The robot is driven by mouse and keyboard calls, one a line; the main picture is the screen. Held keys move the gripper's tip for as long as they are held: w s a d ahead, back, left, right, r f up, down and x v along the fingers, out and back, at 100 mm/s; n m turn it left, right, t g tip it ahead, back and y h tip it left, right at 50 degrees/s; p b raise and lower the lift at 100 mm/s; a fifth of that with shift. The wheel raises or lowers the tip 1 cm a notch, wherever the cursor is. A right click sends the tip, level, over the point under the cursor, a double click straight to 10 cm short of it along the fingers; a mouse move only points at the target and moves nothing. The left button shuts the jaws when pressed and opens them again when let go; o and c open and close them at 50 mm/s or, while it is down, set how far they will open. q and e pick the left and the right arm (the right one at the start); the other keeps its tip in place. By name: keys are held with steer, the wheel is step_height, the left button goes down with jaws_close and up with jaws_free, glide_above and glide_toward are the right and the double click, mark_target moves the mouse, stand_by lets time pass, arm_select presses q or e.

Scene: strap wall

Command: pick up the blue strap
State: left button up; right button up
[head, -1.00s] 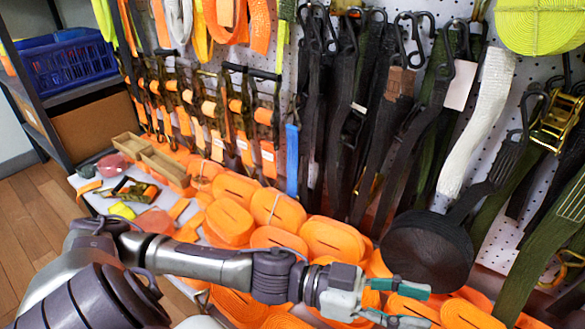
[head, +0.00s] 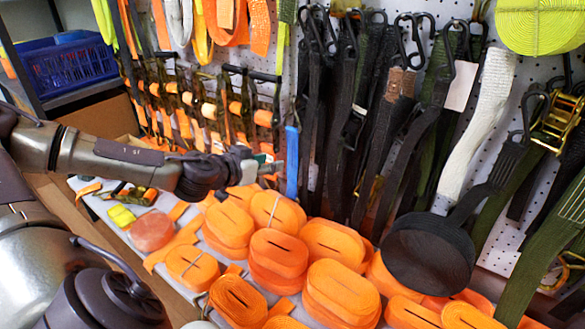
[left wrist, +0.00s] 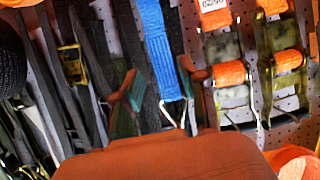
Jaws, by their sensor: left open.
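The blue strap (head: 292,161) hangs upright on the pegboard wall, between the orange ratchet straps and the black straps. In the left wrist view the blue strap (left wrist: 158,40) hangs in the upper middle, with a metal hook at its lower end. My left gripper (head: 272,167) is just left of the strap in the head view, pointing at it, open and empty. In the left wrist view its two fingers appear on either side of the strap's lower part. Whether they touch it cannot be told. My right gripper is not in view.
Rolled orange straps (head: 330,240) cover the shelf below the wall. Black straps with hooks (head: 345,110) hang close on the right, and orange ratchet straps (head: 215,110) on the left. A blue basket (head: 70,62) stands upper left.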

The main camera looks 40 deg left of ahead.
mark_target(291, 158)
arm_select(q)
steer(key=x, duration=0.9)
steer(key=shift+p, duration=0.35)
steer(key=shift+c, duration=0.2)
jaws_close()
